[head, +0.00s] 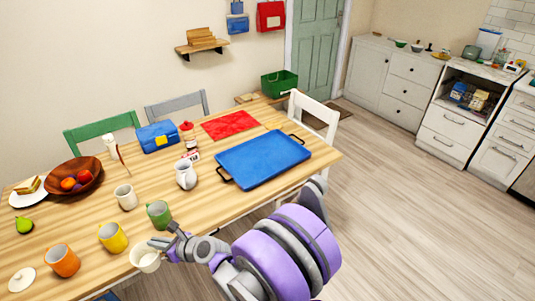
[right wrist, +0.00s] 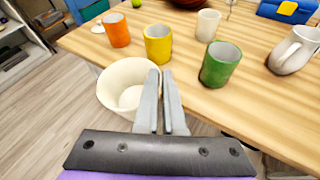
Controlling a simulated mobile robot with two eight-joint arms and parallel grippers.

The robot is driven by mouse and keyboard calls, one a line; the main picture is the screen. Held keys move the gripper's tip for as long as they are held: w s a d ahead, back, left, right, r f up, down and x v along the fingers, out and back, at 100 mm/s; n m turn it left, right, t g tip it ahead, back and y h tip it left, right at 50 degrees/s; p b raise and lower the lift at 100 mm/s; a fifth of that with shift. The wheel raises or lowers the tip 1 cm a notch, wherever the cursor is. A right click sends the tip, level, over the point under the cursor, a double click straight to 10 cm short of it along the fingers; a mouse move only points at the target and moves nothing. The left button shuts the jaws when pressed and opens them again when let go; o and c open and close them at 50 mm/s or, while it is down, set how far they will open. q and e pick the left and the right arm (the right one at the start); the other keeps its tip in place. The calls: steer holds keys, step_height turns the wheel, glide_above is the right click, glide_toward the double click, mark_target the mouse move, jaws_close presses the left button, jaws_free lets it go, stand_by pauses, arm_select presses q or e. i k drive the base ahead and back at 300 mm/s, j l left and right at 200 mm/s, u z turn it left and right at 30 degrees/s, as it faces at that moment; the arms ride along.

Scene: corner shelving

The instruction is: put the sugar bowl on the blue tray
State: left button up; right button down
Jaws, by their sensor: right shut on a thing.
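The sugar bowl, a cream-white open bowl (head: 144,258), is at the front edge of the wooden table; it also shows in the right wrist view (right wrist: 124,88). My right gripper (head: 168,243) is shut on the bowl's rim, with its fingers close together in the right wrist view (right wrist: 160,78). The bowl looks about upright, overlapping the table edge; I cannot tell its height. The blue tray (head: 262,158) with dark handles lies bare on the right part of the table. My left gripper is not in view.
A green mug (head: 159,214), yellow mug (head: 113,238) and orange mug (head: 62,261) stand near the bowl. A white jug (head: 186,175) stands left of the tray. A white lid (head: 21,280) lies at the left. A red mat (head: 230,124) lies behind the tray.

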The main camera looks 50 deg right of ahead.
mark_target(259, 154)
steer(key=i+l, duration=0.1)
steer(key=l, duration=1.25)
steer(key=i+l, duration=0.15)
steer(key=l, duration=0.5)
steer(key=i+l, duration=0.1)
steer(key=l, duration=1.25)
steer(key=i, duration=0.05)
